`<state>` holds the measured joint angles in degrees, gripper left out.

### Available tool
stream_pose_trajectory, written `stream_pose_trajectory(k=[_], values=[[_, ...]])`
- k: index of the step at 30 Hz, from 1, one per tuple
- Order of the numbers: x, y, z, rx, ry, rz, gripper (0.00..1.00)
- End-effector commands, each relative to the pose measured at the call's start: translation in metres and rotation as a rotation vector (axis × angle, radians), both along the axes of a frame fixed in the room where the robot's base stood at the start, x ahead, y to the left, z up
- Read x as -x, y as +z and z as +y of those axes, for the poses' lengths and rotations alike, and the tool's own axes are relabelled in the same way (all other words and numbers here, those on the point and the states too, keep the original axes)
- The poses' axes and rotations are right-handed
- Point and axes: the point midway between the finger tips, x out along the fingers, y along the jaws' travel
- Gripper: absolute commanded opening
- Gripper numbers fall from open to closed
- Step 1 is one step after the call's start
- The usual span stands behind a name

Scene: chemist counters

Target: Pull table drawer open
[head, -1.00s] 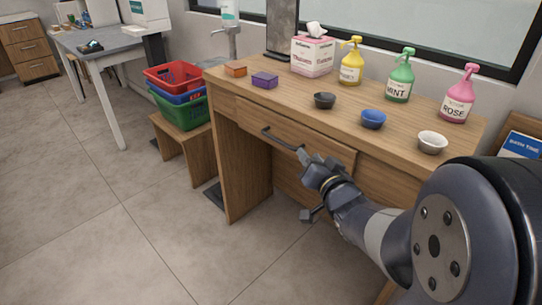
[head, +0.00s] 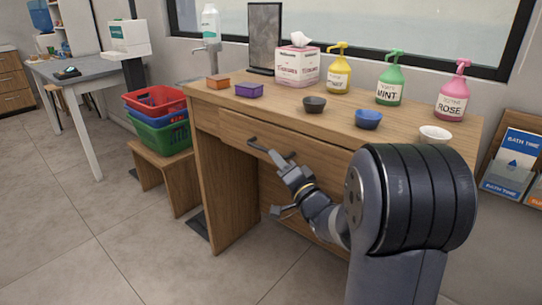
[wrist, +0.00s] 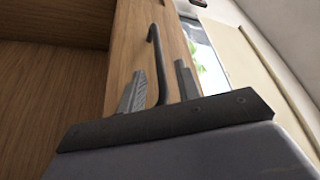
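The wooden table (head: 232,205) has a wide drawer (head: 318,158) under its top. The drawer front looks about flush with the table, with no clear gap seen. Its dark bar handle (head: 262,147) runs across the front; in the wrist view the handle (wrist: 154,50) passes down between my two grey fingers. My gripper (head: 287,166) is at the right part of the handle. In the wrist view my gripper (wrist: 160,85) is open around the bar, with a gap to the right finger. Contact with the left finger cannot be told.
Bowls, pump bottles, a tissue box (head: 298,66) and small orange and purple boxes stand on the tabletop. Stacked baskets (head: 158,118) sit on a low stool (head: 165,172) to the left. The floor (head: 90,230) in front of the table's left side is clear.

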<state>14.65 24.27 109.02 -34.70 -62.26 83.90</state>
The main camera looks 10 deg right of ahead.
Motion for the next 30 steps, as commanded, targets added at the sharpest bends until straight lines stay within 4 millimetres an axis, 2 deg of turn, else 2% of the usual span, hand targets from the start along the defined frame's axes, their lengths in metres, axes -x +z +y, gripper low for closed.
stream_pose_trajectory(k=[3, 9, 20, 30], values=[[-0.019, 0.003, 0.007, 0.000, 0.003, -0.001, 0.33], [-0.036, 0.007, 0.011, -0.001, 0.000, 0.000, 0.33], [-0.040, 0.009, 0.012, 0.000, -0.001, 0.001, 0.33], [-0.040, 0.009, 0.012, 0.000, -0.001, 0.001, 0.05]])
